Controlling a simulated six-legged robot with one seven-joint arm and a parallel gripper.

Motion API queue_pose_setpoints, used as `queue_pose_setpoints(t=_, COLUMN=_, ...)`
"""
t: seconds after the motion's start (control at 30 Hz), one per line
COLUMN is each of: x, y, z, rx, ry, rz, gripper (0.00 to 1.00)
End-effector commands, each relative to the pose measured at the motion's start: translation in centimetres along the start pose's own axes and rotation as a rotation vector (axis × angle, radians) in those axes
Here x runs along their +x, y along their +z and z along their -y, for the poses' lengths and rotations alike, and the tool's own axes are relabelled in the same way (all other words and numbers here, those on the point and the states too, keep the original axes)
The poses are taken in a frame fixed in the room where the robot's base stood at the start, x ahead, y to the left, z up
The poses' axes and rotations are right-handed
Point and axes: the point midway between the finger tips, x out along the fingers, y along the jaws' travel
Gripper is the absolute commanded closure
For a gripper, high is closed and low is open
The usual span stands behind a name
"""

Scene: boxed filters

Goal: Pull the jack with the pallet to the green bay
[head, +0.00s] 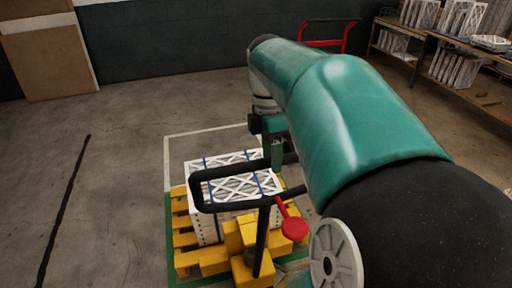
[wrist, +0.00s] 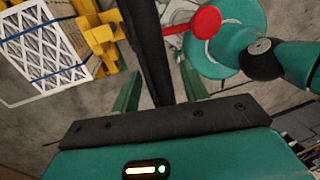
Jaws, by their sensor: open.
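The yellow pallet jack (head: 240,240) stands in front of me with a black loop handle (head: 225,208) and a red round-ended lever (head: 294,228). A yellow pallet (head: 182,222) carries white boxed filters (head: 232,183) tied with blue straps. A green floor line (head: 170,250) runs along the pallet's left side and near edge; my arm hides the right side. My gripper (head: 277,158) is at the handle's far right part. In the wrist view its green fingers (wrist: 160,92) are apart, with a black handle bar (wrist: 146,45) passing between them. I cannot tell whether either finger touches it.
White lines (head: 190,132) mark the floor behind the load. Shelves with filters (head: 450,55) stand at the back right, and a red-handled cart (head: 328,42) stands at the back. Brown boards (head: 48,50) lean on the left wall. Open floor (head: 110,200) lies left, crossed by a dark line.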

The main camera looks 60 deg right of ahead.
Motion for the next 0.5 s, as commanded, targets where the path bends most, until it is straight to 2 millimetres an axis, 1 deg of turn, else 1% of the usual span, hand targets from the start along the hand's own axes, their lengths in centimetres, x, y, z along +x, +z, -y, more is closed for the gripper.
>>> queue_pose_setpoints(t=0.07, x=-0.02, y=-0.01, z=-0.01, rx=0.000, ry=0.000, rz=0.000, gripper=0.56)
queue_pose_setpoints(t=0.1, x=-0.03, y=-0.01, z=-0.02, rx=0.000, ry=0.000, rz=0.000, gripper=0.57)
queue_pose_setpoints(t=0.27, x=-0.04, y=-0.01, z=-0.02, rx=0.000, ry=0.000, rz=0.000, gripper=0.89)
queue_pose_setpoints(t=0.3, x=-0.05, y=-0.01, z=-0.03, rx=0.000, ry=0.000, rz=0.000, gripper=0.97)
queue_pose_setpoints(t=0.33, x=-0.05, y=-0.01, z=-0.03, rx=0.000, ry=0.000, rz=0.000, gripper=1.00)
queue_pose_setpoints(t=0.5, x=-0.09, y=-0.02, z=-0.16, rx=0.000, ry=0.001, rz=0.000, gripper=1.00)
